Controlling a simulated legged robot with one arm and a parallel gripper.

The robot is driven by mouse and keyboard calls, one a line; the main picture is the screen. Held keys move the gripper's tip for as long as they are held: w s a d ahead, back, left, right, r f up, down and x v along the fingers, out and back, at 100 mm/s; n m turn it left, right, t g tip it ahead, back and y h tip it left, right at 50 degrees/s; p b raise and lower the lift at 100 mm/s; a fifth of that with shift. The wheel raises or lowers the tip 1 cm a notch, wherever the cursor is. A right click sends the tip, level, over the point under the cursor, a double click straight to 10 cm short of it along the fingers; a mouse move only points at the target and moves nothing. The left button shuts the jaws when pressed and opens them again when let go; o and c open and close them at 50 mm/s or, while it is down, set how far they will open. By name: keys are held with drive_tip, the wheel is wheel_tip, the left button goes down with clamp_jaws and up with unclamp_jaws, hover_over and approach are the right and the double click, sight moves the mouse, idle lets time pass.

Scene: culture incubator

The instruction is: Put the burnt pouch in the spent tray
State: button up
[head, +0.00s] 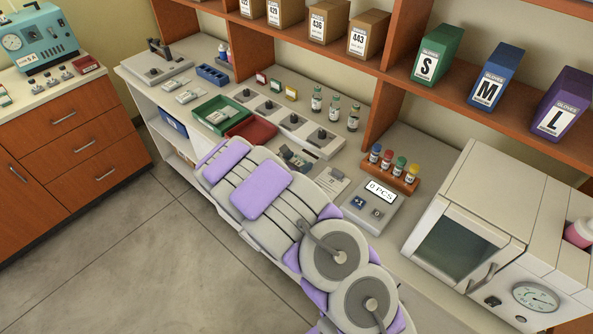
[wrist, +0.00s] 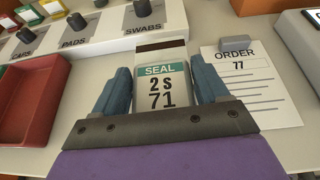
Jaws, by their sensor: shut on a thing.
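A pale pouch (wrist: 160,85) with a label reading "SEAL 2 S 71" and a brown band along its far edge is between my gripper's fingers. My gripper (wrist: 160,92) is shut on it, with one blue finger on each side. In the head view my gripper (head: 297,157) is over the bench, right of the trays, and the pouch is mostly hidden there. A red tray (wrist: 28,118) lies to the left of my gripper; it also shows in the head view (head: 262,136). A green tray (head: 204,130) is beside it. No readable name marks either tray as spent.
Knobbed dispensers (wrist: 110,25) marked CAPS, PADS and SWABS stand behind the gripper. An order sheet (wrist: 255,90) lies to its right. A counter reading "0 PCS" (head: 369,210), a vial rack (head: 390,178) and an incubator (head: 460,240) are further right.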

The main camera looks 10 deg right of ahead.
drive_tip(key=shift+f+b, duration=0.55)
drive_tip(key=shift+f, duration=1.15)
drive_tip(key=shift+s+f, duration=0.1)
drive_tip(key=shift+f, duration=0.2)
drive_tip(key=o, duration=1.1)
drive_tip(key=shift+s, duration=0.15)
drive_tip(key=shift+c, duration=0.2)
drive_tip(key=shift+r, duration=0.1)
